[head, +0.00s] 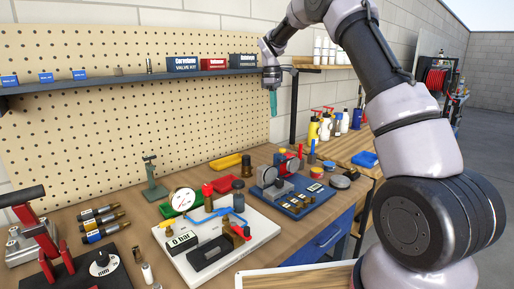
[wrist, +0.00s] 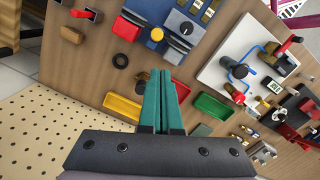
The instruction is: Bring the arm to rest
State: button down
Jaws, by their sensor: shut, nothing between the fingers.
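My gripper (head: 273,102) hangs over the back of the workbench, in front of the pegboard and apart from everything below it. In the wrist view, its two green fingers (wrist: 161,100) lie side by side, shut and empty. My arm reaches up from the right of the head view and bends down at the upper middle to the gripper. No object of the task is held.
The wooden bench (head: 135,218) carries a white board (head: 262,231) with a gauge and blue tubing, a blue board (head: 315,206), and red and yellow trays (head: 226,162). A shelf (head: 130,80) runs along the pegboard (head: 110,130). Bottles (head: 325,125) stand at the back right.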

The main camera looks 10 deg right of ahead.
jog(key=s+d+r+m+t+y, duration=0.1)
jog(key=s+d+r+m+t, duration=0.2)
jog(key=s+r, duration=0.5)
jog(key=s+d+r+m+y, duration=0.1)
jog(key=s+d+r+m, duration=0.25)
jog(key=s+r, duration=0.5)
jog(key=s+d+f+m+t, duration=0.1)
jog(key=s+m, duration=0.4)
jog(key=s, duration=0.7)
jog(key=s+f+m+t, duration=0.3)
jog(key=s+m, duration=0.2)
jog(key=s, duration=0.7)
jog(key=shift+d+y, duration=0.35)
jog(key=shift+y, duration=0.05)
jog(key=c, duration=1.5)
grip_release()
jog(key=shift+w, duration=0.1)
jog(key=shift+c, duration=0.2)
